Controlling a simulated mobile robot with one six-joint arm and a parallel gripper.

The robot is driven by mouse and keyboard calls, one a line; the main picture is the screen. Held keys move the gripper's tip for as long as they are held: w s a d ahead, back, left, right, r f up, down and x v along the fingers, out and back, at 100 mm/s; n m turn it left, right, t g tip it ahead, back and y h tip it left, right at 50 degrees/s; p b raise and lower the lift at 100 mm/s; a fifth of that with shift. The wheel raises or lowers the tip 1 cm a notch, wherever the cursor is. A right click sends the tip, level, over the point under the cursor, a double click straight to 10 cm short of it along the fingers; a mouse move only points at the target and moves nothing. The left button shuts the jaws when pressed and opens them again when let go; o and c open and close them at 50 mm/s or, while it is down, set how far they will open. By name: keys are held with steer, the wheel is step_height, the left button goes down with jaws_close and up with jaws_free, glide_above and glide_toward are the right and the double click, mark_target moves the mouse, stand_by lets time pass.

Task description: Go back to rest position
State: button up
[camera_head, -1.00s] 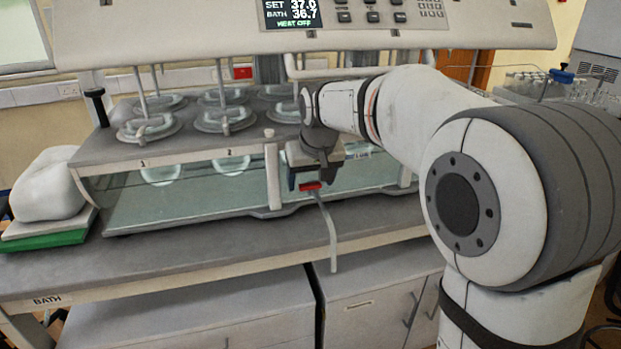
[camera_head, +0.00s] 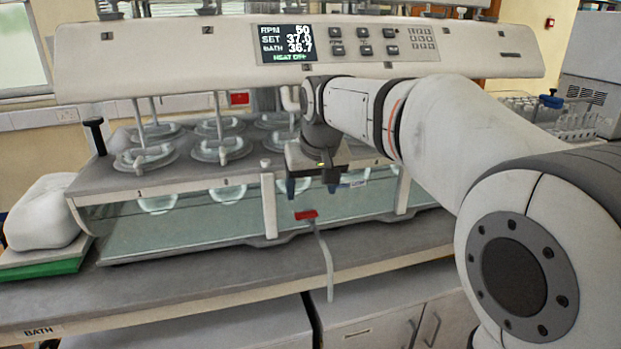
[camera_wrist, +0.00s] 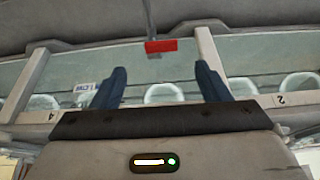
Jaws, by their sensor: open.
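My gripper (camera_head: 313,186) is open and empty in front of the water bath, above a red-handled valve (camera_head: 306,215) with a grey drain tube (camera_head: 325,262) hanging past the bench edge. In the wrist view my two dark blue fingers (camera_wrist: 160,82) are spread apart. The red handle (camera_wrist: 161,46) lies beyond them and is not between them. The dissolution bath (camera_head: 180,215) stands on the bench with its control head (camera_head: 200,65) above it. Its display (camera_head: 286,44) reads RPM 50, SET 37.0, BATH 36.7 and HEAT OFF.
A white bag-like bundle (camera_head: 42,213) sits on a green-edged tray (camera_head: 45,268) at the left of the bench (camera_head: 170,290). Tube racks (camera_head: 575,125) and a grey instrument (camera_head: 590,75) stand at the back right. Open air lies in front of the bench.

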steer(key=s+d+f+m+p, duration=0.1)
steer(key=s+d, duration=0.3)
steer(key=s, duration=0.4)
steer(key=s+d+f+m+g+p, duration=0.1)
steer(key=s+d+f+p, duration=0.2)
steer(key=s, duration=0.5)
steer(key=s+d+f+m+h+p, duration=0.1)
steer(key=s+d+f+p, duration=0.1)
steer(key=s+d+p, duration=0.2)
steer(key=s+d, duration=0.3)
steer(key=s, duration=0.1)
steer(key=shift+s+f+g, duration=0.3)
steer(key=shift+f, duration=0.1)
steer(key=shift+d, duration=0.1)
